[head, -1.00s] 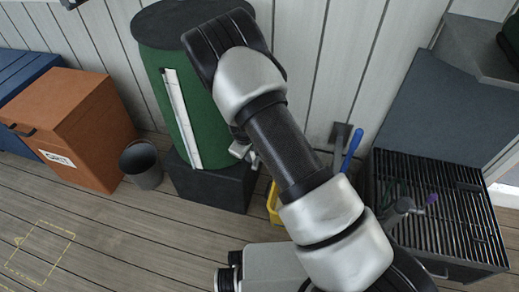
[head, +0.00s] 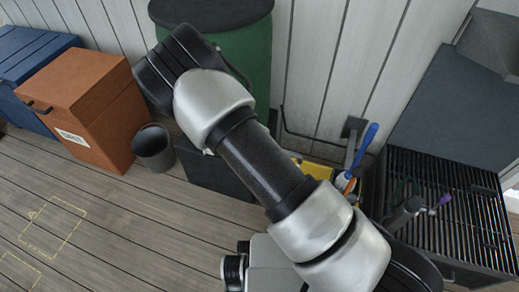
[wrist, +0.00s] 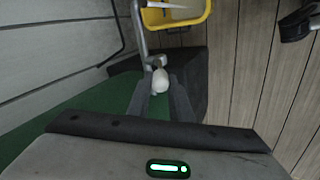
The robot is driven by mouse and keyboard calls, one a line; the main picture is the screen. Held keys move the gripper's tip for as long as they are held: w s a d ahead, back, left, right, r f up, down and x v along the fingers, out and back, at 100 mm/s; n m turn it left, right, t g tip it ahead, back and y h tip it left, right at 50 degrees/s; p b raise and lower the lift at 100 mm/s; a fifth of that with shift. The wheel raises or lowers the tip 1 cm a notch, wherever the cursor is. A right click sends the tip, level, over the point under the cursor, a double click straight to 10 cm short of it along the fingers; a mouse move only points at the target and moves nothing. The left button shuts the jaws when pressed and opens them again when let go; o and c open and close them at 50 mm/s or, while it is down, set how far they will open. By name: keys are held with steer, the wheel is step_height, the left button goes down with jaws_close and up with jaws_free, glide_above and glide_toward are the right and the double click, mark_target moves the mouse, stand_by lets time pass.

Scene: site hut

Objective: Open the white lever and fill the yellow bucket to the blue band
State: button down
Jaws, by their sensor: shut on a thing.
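The white lever (wrist: 160,80) shows in the wrist view as a pale rounded end by a grey metal pipe. My gripper (wrist: 160,97) has its two fingers on either side of the lever and is shut on it. The yellow bucket (wrist: 176,17) is at the top of the wrist view, with a pale streak inside; I cannot tell whether that is water. In the head view only a part of the bucket (head: 318,170) shows beside my arm. The blue band and the water level are not visible. My arm hides the lever and gripper in the head view.
A green barrel (head: 256,55) stands on a dark block (head: 215,172) against the wall. A dark bin (head: 153,147) and an orange chest (head: 90,112) are to the left. A slatted grate (head: 455,200) and a blue-handled tool (head: 367,140) are to the right. The left floor is clear.

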steer(key=c, duration=1.6)
jaws_free()
steer(key=p+v, duration=0.5)
steer(key=v, duration=1.2)
steer(key=shift+r, duration=0.2)
